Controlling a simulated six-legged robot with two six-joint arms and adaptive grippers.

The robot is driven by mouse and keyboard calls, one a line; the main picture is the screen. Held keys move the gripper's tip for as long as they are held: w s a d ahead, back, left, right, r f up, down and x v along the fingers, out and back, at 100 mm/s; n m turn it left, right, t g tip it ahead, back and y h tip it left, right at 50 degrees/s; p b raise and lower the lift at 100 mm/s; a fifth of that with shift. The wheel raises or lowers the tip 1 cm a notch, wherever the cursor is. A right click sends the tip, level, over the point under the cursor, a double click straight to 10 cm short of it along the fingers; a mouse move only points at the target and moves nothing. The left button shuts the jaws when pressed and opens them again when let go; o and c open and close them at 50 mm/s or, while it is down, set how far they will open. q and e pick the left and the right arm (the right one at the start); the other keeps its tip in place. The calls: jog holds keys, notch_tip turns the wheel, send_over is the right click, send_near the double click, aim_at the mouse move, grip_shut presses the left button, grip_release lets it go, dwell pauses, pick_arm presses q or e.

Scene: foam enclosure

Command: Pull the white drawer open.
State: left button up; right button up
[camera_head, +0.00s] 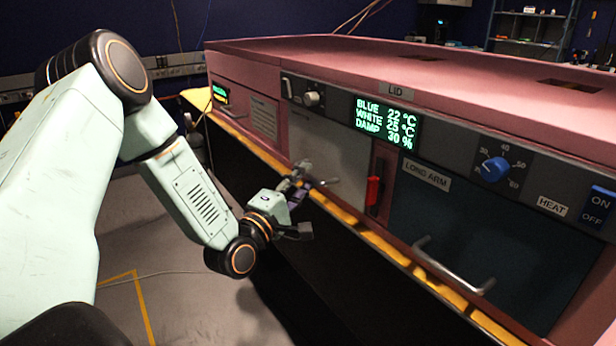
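The white drawer (338,146) is a pale grey-white front panel in the pink foam enclosure, left of the red handle. It looks flush with the enclosure's face. My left gripper (305,177) is in front of the lower left part of this panel. A short light bar, perhaps part of the drawer's handle, shows beside the fingers, and the gripper hides the rest. The fingers are small and dark here, so I cannot tell whether they are open, shut or touching the handle. My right gripper is not in view.
A dark blue front (470,235) with a metal handle (452,268) is to the right. A red handle (373,191) stands between the two fronts. A yellow-edged ledge (355,222) runs below them. Grey floor (185,300) is open at lower left.

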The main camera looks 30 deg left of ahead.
aim_at(307, 175)
pick_arm(q)
jog(key=shift+w+a, duration=0.15)
jog(key=shift+w, duration=0.6)
jog(key=shift+w+a, duration=0.15)
jog(key=shift+w, duration=0.6)
jog(key=shift+d+r, duration=0.15)
jog(key=c, duration=0.3)
grip_shut()
